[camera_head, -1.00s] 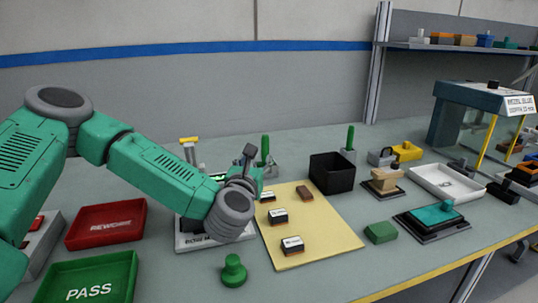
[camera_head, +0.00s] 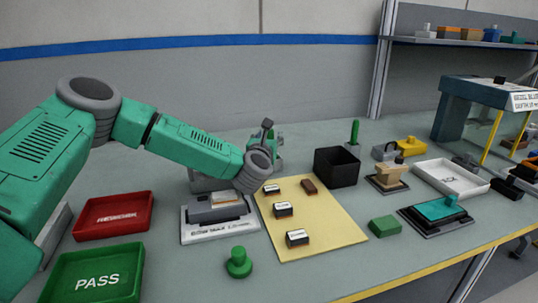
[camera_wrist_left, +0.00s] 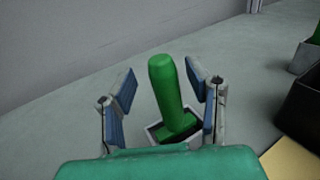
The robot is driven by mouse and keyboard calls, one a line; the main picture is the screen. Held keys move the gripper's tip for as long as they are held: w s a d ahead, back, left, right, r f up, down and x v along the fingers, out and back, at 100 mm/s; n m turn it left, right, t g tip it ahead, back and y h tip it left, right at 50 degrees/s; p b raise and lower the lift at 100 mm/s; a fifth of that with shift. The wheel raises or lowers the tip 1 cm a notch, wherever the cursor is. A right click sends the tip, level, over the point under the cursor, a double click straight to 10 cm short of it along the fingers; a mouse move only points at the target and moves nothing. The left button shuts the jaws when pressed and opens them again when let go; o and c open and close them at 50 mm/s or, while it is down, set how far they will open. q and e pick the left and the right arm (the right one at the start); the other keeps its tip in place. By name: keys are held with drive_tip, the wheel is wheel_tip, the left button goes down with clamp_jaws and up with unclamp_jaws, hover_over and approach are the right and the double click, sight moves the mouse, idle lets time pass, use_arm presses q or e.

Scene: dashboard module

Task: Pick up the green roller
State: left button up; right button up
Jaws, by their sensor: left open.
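A green upright handle with a rounded top, the likely green roller (camera_wrist_left: 168,88), stands in a small grey square holder (camera_wrist_left: 158,132) in the left wrist view. My left gripper (camera_wrist_left: 160,85) is open, with one blue-padded finger on each side of the handle. Contact with the handle cannot be told. In the head view my left gripper (camera_head: 276,148) is at the back of the bench, and it mostly hides this handle and its holder. A second green upright handle (camera_head: 354,132) stands further right. My right gripper is not in view.
A black open box (camera_head: 337,168) stands right of the gripper. A tan mat (camera_head: 325,225) with small blocks lies in front. A white-based scale (camera_head: 220,228) is under my arm. Red (camera_head: 113,229) and green (camera_head: 95,281) trays lie at left. A wall rises behind.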

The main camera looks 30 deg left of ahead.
use_arm(q)
drive_tip(key=shift+w+d+r, duration=0.1)
drive_tip(key=shift+d+r, duration=0.1)
drive_tip(key=shift+d, duration=0.2)
drive_tip(key=shift+c, duration=0.4)
clamp_jaws()
drive_tip(key=shift+a, duration=0.15)
drive_tip(key=shift+a, duration=0.1)
